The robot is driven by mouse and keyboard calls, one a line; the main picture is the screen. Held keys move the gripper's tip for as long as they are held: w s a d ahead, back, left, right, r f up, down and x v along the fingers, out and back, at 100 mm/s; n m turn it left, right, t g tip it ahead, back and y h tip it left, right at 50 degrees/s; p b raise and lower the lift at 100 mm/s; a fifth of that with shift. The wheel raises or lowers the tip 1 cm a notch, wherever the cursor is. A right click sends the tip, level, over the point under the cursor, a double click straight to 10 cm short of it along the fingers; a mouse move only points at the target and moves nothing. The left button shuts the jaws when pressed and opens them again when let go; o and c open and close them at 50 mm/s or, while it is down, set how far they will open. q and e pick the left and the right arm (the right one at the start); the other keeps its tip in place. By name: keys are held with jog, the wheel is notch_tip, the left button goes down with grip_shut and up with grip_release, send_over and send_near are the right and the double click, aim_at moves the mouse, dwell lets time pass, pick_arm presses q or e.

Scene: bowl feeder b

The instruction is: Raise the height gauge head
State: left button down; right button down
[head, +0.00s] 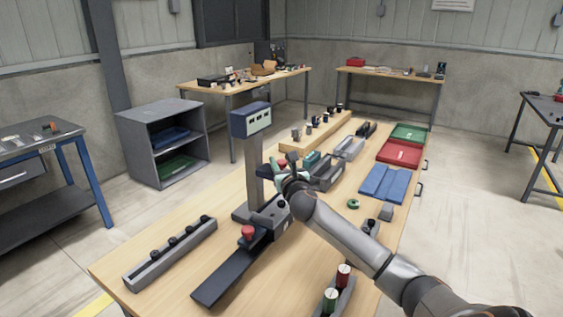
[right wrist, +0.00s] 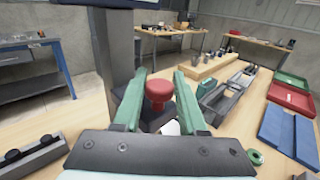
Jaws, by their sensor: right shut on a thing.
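The height gauge has a grey upright column (head: 254,168) on a dark base, with a blue-grey box bearing small windows (head: 250,119) at the top. My right gripper (head: 283,170) is just right of the column, with its green fingers (right wrist: 158,78) shut on a red knob (right wrist: 158,91). The knob also shows small between the fingers in the head view (head: 283,163). What the knob is fixed to is mostly hidden by the hand. My left gripper is out of view.
A grey rack with black knobs (head: 171,252) lies at the front left of the wooden table. Red and green cylinders (head: 344,275) stand at the front.

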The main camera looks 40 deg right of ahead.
jog(key=shift+r, duration=0.5)
jog(key=c, duration=0.8)
grip_release()
jog(key=o, duration=0.3)
jog(key=shift+f, duration=0.25)
jog(key=shift+o, duration=0.2)
jog(key=b+v, duration=0.1)
jog(key=v, duration=1.1)
jog(key=shift+s, duration=0.25)
jog(key=shift+a, duration=0.1)
